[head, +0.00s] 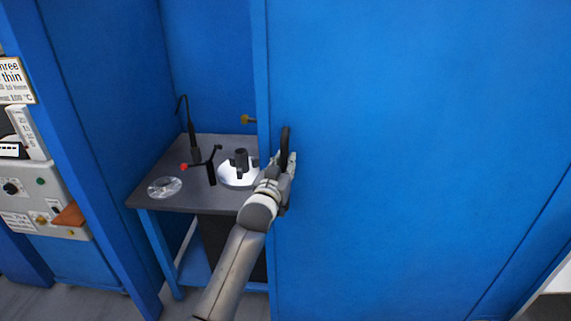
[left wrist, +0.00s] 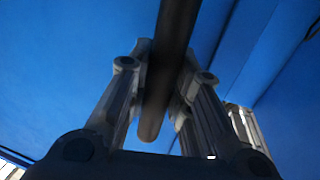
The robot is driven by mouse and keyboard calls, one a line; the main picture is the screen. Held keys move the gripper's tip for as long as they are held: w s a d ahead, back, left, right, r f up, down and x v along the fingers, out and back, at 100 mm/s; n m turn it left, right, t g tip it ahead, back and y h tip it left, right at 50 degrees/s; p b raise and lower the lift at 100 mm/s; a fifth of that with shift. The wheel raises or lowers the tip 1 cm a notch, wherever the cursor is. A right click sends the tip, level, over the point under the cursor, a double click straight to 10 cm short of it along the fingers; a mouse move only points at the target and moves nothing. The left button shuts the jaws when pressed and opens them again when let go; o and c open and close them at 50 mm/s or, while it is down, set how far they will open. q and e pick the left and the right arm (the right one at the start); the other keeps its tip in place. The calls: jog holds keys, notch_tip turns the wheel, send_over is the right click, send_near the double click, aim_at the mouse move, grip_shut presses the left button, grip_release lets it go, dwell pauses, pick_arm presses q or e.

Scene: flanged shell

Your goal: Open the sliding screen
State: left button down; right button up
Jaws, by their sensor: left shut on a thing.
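The sliding screen (head: 410,150) is a large plain blue panel filling the right half of the head view. Its left edge stands upright near the middle, and the bay to its left is partly uncovered. A dark upright bar handle (head: 285,140) is on the panel near that edge. My left gripper (head: 286,165) is at the handle; the left wrist view shows its fingers (left wrist: 160,88) shut on the dark bar (left wrist: 170,50) between them. The handle's lower part is hidden by the gripper in the head view. My right gripper is not in view.
In the open bay stands a dark-topped table (head: 170,202) with a clear disc (head: 164,187), a black stand-like tool (head: 212,168) and a shiny round flanged part (head: 238,178). A small brass knob (head: 247,119) is behind. A grey control box (head: 40,195) is at left.

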pick_arm(q)
jog(key=shift+d, duration=0.15)
jog(key=c, duration=1.4)
grip_release()
jog(key=shift+o, duration=0.5)
jog(key=shift+a, duration=0.2)
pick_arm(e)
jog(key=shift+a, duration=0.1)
pick_arm(q)
jog(key=s+a, duration=0.2)
jog(key=s, duration=0.9)
jog(key=shift+s+a, duration=0.15)
jog(key=shift+s, duration=0.25)
